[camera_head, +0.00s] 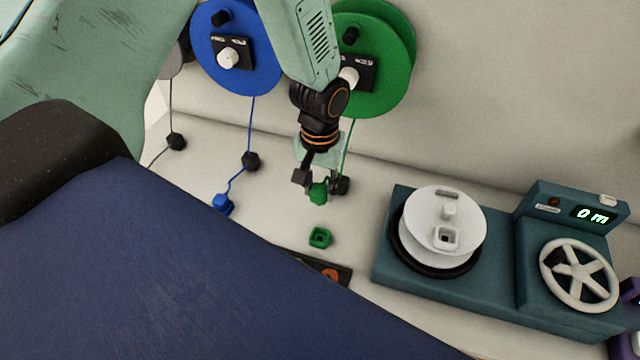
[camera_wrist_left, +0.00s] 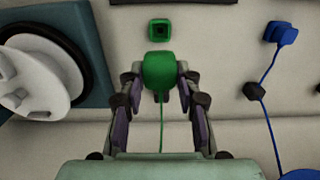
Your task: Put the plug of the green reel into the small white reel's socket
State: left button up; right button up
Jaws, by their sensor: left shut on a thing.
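The green reel (camera_head: 385,85) hangs on the back wall, partly hidden by my left arm. Its green cord runs down to a green plug (camera_head: 318,192). My left gripper (camera_head: 316,183) is shut on the green plug, which also shows between the fingers in the left wrist view (camera_wrist_left: 160,72). The small white reel (camera_head: 432,222) sits on a teal machine at the right, with a square socket (camera_head: 446,238) on its top face. The plug is left of the white reel and apart from it. My right gripper is not in view.
A green square socket piece (camera_head: 320,237) lies on the table below the plug. A blue reel (camera_head: 236,45) and its blue plug (camera_head: 222,203) are at the left. The teal machine (camera_head: 535,275) carries a white handwheel (camera_head: 579,274) and a "0 m" display. A dark tray (camera_head: 337,273) lies in front.

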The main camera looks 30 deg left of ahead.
pick_arm(q)
jog(key=shift+w+r+p, duration=0.1)
jog(key=shift+r+p, duration=0.95)
jog(key=shift+r, duration=0.3)
jog(key=shift+r+p, duration=0.8)
jog(key=shift+r, duration=1.35)
jog(key=shift+d, duration=0.1)
